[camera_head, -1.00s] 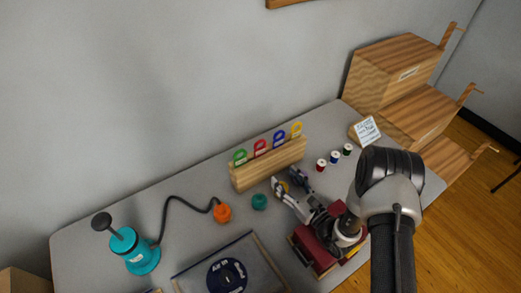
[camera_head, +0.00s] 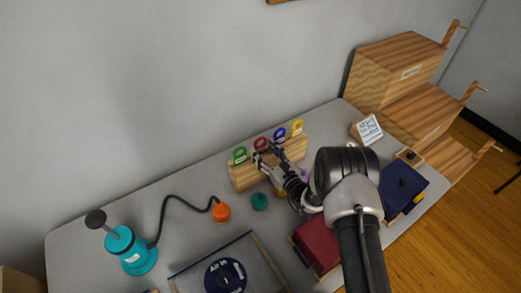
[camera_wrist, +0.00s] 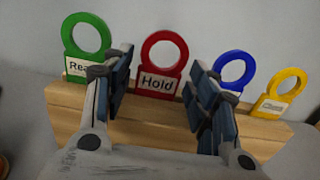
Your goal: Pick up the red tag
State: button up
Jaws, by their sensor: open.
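The red tag (camera_wrist: 158,84) has a ring top and a label reading "Hold". It stands upright in the wooden block (camera_wrist: 68,105), between the green tag (camera_wrist: 88,27) and the blue tag (camera_wrist: 234,67). The yellow tag (camera_wrist: 284,84) is at the far right. In the head view the red tag (camera_head: 260,142) shows just above my gripper (camera_head: 266,157). In the wrist view my gripper (camera_wrist: 160,84) is open, its fingers to either side of the red tag with gaps showing. The fingers partly cover the green tag's label and the blue tag's lower part.
A red box (camera_head: 318,247) and a dark blue box (camera_head: 400,185) lie near my arm. A teal knob (camera_head: 259,201), an orange piece (camera_head: 221,212) on a black cord and a teal pump (camera_head: 133,254) are to the left. A wooden stepped unit (camera_head: 398,75) stands at right.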

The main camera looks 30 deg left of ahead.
aim_at(261, 147)
jog(key=x, duration=0.3)
jog(key=shift+w+a+f+b, duration=0.1)
jog(key=shift+a+b, duration=0.05)
jog(key=shift+b, duration=0.15)
jog(key=shift+c, duration=0.2)
jog(key=c, duration=0.5)
